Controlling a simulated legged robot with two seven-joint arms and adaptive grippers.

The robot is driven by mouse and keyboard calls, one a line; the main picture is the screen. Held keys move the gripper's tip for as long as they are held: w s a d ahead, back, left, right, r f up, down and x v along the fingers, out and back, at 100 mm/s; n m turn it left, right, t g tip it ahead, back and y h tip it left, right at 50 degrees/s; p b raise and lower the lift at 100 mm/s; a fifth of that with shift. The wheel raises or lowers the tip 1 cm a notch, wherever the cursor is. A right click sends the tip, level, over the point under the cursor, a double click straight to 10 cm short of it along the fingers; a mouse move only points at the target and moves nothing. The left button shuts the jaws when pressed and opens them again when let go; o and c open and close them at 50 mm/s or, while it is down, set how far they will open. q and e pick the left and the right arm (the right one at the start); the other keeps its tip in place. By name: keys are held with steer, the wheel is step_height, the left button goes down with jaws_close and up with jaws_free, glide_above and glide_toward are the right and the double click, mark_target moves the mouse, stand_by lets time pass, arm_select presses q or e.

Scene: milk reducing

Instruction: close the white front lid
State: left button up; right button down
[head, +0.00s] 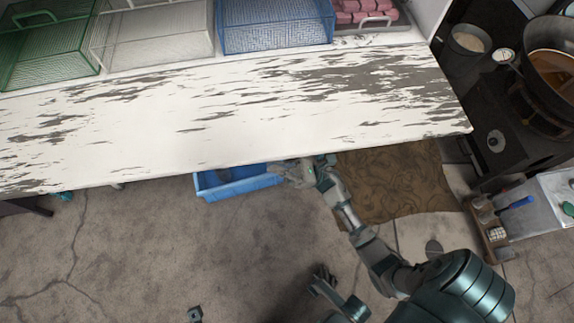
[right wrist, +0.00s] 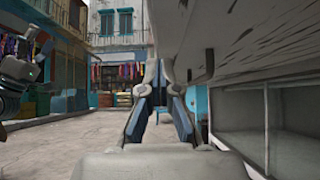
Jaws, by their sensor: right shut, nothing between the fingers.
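A broad white board with peeling paint (head: 240,110) spans the head view as a counter top. A white wire-mesh lid (head: 150,38) stands at its back, between a green and a blue one. Which of these is the white front lid I cannot tell. My right gripper (head: 290,173) is at the board's front edge, beside a blue bin below it, far from the mesh lids. In the right wrist view its fingers (right wrist: 162,68) converge at the tips with nothing between them. The board's pale underside (right wrist: 240,45) is close on the right there.
The blue bin (head: 235,182) is under the board's front edge. The green lid (head: 50,45) and blue lid (head: 275,25) flank the white one. A pot (head: 552,65) stands at the right. A brown mat (head: 395,182) lies on the floor. Open floor is at lower left.

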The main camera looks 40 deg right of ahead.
steer(key=shift+r, duration=1.2)
